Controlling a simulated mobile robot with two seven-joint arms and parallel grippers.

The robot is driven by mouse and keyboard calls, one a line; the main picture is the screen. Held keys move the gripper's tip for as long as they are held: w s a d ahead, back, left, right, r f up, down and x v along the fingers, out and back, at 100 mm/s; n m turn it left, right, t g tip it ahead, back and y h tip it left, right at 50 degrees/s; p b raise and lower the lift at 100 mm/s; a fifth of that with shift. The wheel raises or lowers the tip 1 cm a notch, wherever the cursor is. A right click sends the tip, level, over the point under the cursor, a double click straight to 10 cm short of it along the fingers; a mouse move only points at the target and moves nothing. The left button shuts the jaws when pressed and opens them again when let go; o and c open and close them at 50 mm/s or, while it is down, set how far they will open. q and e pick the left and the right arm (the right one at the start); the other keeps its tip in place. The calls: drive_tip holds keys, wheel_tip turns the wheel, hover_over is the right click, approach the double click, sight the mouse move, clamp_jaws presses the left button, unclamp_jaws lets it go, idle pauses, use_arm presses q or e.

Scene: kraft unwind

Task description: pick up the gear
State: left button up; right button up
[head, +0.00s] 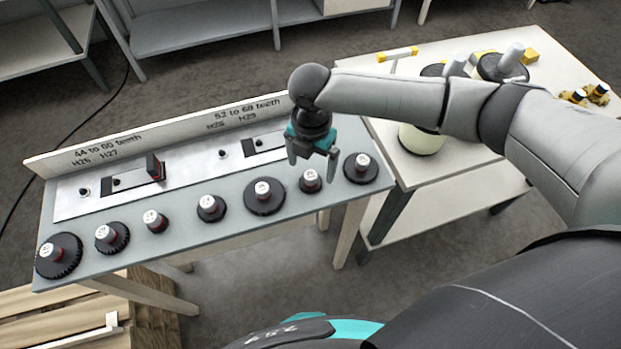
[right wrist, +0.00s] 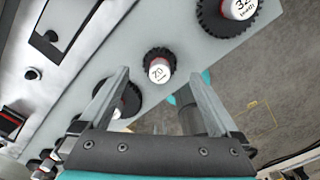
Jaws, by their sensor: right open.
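Several dark toothed gears with white-topped hubs stand in a row along the front of the grey table. The gear marked 20 (right wrist: 160,68) is small and shows between my fingers in the right wrist view; it appears to be the small one (head: 310,182) second from the right in the head view. My right gripper (head: 312,161) is open and empty above this gear, fingers pointing down, apart from it. A larger gear marked 32 (right wrist: 236,12) stands beside it, at the row's right end (head: 361,169). A wide gear (head: 264,197) stands on its left. My left gripper is out of view.
A light panel with slots and pegs (head: 95,203) lies behind the gears, with a lettered upright board (head: 110,148) at its back. A white table (head: 450,165) with jars and yellow parts adjoins on the right.

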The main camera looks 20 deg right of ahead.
sight(310, 175)
wheel_tip(310, 175, down, 4)
drive_tip(key=shift+s+a+f, duration=0.15)
drive_tip(key=shift+f, duration=0.1)
clamp_jaws()
idle(0.7)
